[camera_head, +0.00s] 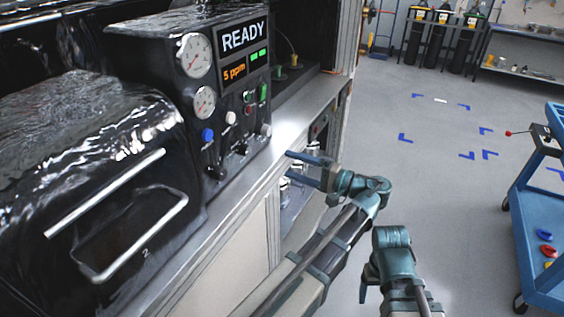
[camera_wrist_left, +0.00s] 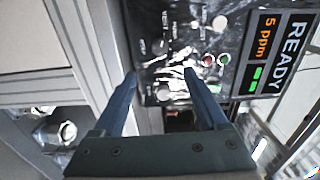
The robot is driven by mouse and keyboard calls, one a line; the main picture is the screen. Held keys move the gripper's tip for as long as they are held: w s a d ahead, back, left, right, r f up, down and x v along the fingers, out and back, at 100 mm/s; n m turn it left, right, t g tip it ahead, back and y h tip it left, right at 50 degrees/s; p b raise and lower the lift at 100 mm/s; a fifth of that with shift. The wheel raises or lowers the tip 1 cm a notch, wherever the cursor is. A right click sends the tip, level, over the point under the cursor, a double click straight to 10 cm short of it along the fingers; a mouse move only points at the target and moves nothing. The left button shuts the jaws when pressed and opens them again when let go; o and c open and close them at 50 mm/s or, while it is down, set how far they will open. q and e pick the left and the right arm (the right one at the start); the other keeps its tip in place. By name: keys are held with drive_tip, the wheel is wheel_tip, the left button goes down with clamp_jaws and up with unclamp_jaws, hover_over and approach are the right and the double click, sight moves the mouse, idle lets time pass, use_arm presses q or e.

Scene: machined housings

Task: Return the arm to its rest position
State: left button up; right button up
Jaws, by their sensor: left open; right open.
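My left gripper (camera_head: 289,164) is open and empty in the head view, its two fingers apart and pointing left at the front edge of the bench. In the left wrist view the left gripper (camera_wrist_left: 160,74) has nothing between its fingers, and the control panel with its knobs shows beyond them. My right gripper (camera_head: 364,287) is low in the head view, beside the left arm. Only part of it shows, with a finger pointing down, and I see nothing held in it.
The control box (camera_head: 200,110) shows READY and 5 ppm, with gauges and knobs. A black glossy chamber (camera_head: 110,160) with handles stands left of it on the bench (camera_head: 300,108). A blue cart (camera_head: 545,205) stands at right. The floor (camera_head: 440,190) between is open, with blue markings.

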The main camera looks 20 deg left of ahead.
use_arm(q)
drive_tip(key=shift+d, duration=0.3)
drive_tip(key=s+a+f+g+h, duration=0.1)
drive_tip(key=s+f+h, duration=0.4)
drive_tip(key=f, duration=0.4)
drive_tip(key=s+a+f+h, duration=0.1)
drive_tip(key=s+f+h, duration=0.1)
drive_tip(key=f+h, duration=0.6)
drive_tip(key=s+d+f+m+h+p, duration=0.1)
drive_tip(key=s+d, duration=0.3)
drive_tip(key=d, duration=0.5)
drive_tip(key=s+d+f+m+h+p, duration=0.1)
drive_tip(key=s+d, duration=0.3)
drive_tip(key=d, duration=0.5)
drive_tip(key=shift+s+d+f+m+h, duration=0.25)
drive_tip(key=shift+f+m+h, duration=0.25)
drive_tip(key=shift+h, duration=0.4)
